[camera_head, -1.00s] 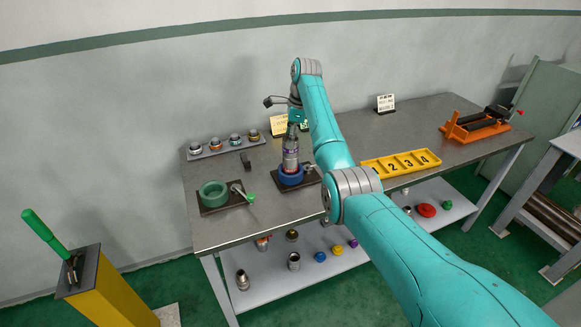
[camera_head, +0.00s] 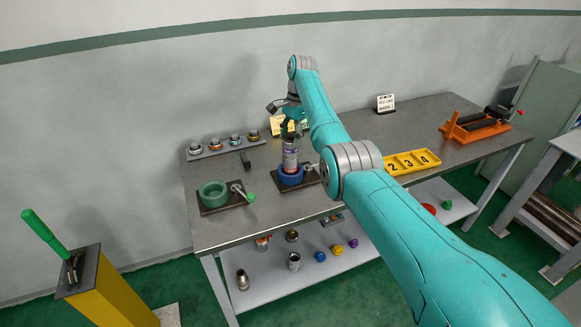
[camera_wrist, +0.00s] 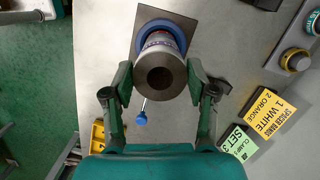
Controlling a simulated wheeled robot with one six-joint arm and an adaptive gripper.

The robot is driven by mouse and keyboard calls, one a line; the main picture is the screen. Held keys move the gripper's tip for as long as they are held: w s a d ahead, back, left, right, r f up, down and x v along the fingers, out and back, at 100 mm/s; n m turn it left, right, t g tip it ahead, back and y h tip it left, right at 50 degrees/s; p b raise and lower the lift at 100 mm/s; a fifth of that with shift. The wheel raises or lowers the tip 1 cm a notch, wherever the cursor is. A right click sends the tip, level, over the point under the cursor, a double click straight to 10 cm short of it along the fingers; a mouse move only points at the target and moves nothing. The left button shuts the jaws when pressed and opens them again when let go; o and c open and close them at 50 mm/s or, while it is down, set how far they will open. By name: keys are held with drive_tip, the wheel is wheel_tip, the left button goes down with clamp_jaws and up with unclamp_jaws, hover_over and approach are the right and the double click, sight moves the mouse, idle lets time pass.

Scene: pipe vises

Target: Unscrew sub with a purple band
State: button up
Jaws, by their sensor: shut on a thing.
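The sub with a purple band (camera_head: 290,156) is a grey metal cylinder standing upright in the blue vise (camera_head: 291,177) on the bench. In the wrist view I look down on the sub's open top (camera_wrist: 160,77), with the blue vise ring (camera_wrist: 160,28) around its lower part. My gripper (camera_head: 291,130) is at the sub's top in the head view. In the wrist view my gripper (camera_wrist: 158,82) has a green finger pad on each side of the sub, shut on it. The sub's far side is hidden.
An empty green vise (camera_head: 213,193) stands to the left. A rack of ringed parts (camera_head: 225,146) is behind. A yellow numbered tray (camera_head: 410,161) and an orange stand (camera_head: 476,125) are to the right.

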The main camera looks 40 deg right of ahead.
drive_tip(key=shift+n+g, duration=0.3)
drive_tip(key=shift+n, duration=1)
drive_tip(key=shift+n, duration=1.2)
drive_tip(key=o, duration=1.2)
